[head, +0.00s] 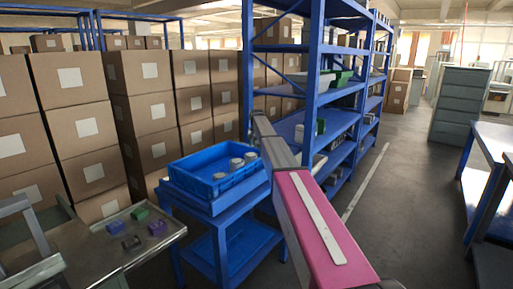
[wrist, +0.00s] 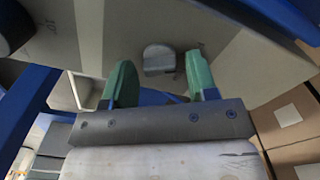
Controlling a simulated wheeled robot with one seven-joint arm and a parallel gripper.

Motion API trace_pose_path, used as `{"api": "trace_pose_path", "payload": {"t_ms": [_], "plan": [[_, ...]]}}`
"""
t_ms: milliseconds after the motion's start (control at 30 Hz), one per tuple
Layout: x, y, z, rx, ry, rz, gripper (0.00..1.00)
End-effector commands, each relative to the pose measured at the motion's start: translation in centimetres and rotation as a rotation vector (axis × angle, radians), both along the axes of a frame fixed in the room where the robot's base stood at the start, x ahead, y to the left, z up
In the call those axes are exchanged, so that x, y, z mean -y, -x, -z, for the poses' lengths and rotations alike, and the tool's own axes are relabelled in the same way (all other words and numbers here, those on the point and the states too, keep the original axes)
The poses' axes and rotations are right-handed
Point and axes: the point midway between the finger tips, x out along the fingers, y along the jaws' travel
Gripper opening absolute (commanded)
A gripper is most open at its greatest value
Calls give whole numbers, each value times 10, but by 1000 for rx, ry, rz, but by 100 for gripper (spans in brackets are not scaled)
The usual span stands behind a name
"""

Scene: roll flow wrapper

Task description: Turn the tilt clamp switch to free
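A small grey rounded knob (wrist: 158,57) sits on a pale grey panel (wrist: 228,62) in the wrist view; it may be the tilt clamp switch, but no label naming it is legible. My gripper (wrist: 160,72) has two green fingers, set wide apart. The knob appears between the fingertips, with a visible gap on each side. I cannot tell how far the fingertips are from the panel in depth. Neither my gripper nor the knob can be made out in the head view.
In the head view, a blue bin (head: 212,172) with several round items stands on a blue stand. A metal tray (head: 112,247) with small coloured blocks is at lower left. Stacked cartons (head: 75,125) and a blue shelf rack (head: 312,95) stand behind. Grey floor (head: 400,190) is open at right.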

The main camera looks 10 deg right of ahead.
Motion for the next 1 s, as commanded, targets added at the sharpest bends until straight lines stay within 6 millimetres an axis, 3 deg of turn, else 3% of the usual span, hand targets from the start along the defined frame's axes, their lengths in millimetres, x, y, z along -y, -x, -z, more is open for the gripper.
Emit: {"api": "trace_pose_path", "payload": {"t_ms": [267,433,800,1000], "plan": [[0,0,0,0,0,1,60],[0,0,-10,1,0,1,60],[0,-1,-76,2,0,1,60],[0,0,-100,0,0,1,60]]}}
